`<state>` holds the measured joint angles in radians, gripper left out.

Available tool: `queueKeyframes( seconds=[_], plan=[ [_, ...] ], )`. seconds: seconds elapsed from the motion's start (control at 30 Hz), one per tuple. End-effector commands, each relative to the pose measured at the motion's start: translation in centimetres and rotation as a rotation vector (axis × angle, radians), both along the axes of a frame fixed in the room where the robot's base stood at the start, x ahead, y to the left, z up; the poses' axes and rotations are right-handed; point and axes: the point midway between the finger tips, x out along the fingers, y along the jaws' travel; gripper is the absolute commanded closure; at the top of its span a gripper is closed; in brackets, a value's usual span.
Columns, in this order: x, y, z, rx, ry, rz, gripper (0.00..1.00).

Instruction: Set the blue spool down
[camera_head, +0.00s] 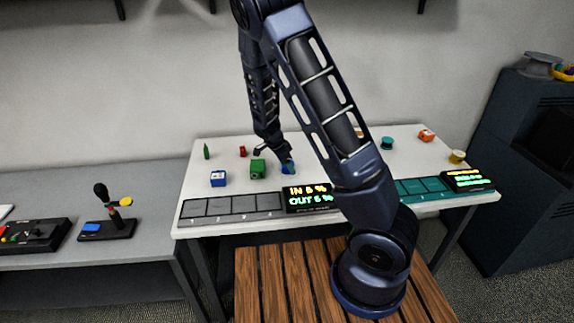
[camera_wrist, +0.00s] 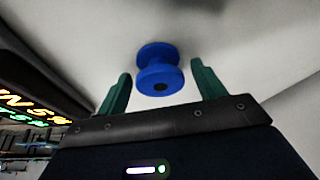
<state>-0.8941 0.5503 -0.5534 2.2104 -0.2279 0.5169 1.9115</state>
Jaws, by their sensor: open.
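The blue spool (camera_wrist: 158,70) is in the wrist view, on the white table surface, lying between and just beyond the fingertips. My gripper (camera_wrist: 160,82) is open, with one green finger on each side of the spool and a visible gap on both sides. In the head view the blue spool (camera_head: 289,167) is small and partly hidden by my gripper (camera_head: 285,165), which is low over the white table (camera_head: 330,150). Whether the spool rests fully on the table is hard to tell at this size.
A lit display (camera_head: 308,197) and grey pads (camera_head: 232,206) line the front edge. A teal spool (camera_head: 387,143), an orange item (camera_head: 426,135) and a yellow spool (camera_head: 457,156) stand right.

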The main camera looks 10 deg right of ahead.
Motion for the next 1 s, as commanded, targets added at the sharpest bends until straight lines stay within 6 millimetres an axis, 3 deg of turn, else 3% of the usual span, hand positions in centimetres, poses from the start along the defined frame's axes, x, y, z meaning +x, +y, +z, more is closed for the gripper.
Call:
queueKeyframes(
  seconds=[0.17, 0.5, 0.7, 0.87, 1.0],
  plan=[
    [-0.1, 0.8, 1.8, 0.002, -0.002, 0.001, 0.31],
    [-0.8, 3.2, 7.8, 0.004, -0.002, 0.002, 0.31],
    [-1.1, 4.1, 10.2, 0.001, -0.001, 0.003, 0.31],
    [-1.2, 4.3, 11.1, 0.002, 0.003, 0.002, 0.31],
    [-1.6, 3.2, 12.3, 0.032, 0.026, 0.031, 0.31]
  ],
)
